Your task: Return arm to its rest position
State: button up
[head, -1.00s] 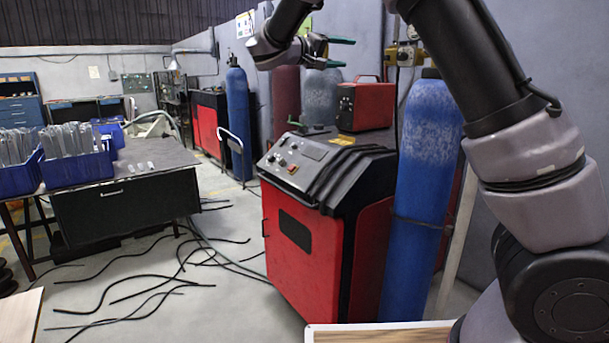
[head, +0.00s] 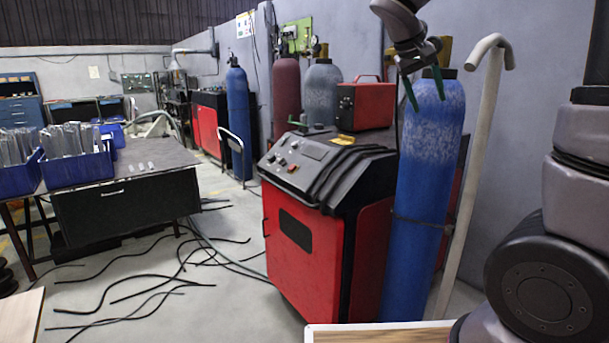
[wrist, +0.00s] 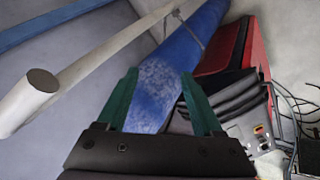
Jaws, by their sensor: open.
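My gripper (head: 424,86) hangs at the top right of the head view, fingers pointing down, in front of the top of the blue gas cylinder (head: 425,170). In the wrist view my gripper (wrist: 160,95) shows two green fingers spread apart with nothing between them. The blue cylinder (wrist: 181,62) lies beyond the fingers in that view. The middle of my arm is out of the head view; its lower links show at the right edge.
A red and black welding machine (head: 310,245) stands left of the cylinder, with a red box (head: 365,105) on top. A pale bent pole (head: 468,180) leans to the right. Cables (head: 150,290) lie on the floor. Blue bins (head: 78,167) stand on the left table (head: 150,160).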

jog(key=s+a+m+t+y, duration=0.1)
jog(key=s+y, duration=0.3)
jog(key=s, duration=0.5)
jog(key=s+a+f+m+t+y, duration=0.1)
jog(key=s+a+m+t+y, duration=0.1)
jog(key=s, duration=0.8)
jog(key=shift+s+a+t+y, duration=0.2)
jog(key=shift+a+t+y, duration=0.2)
jog(key=shift+a+y, duration=0.45)
jog(key=shift+w+d, duration=0.1)
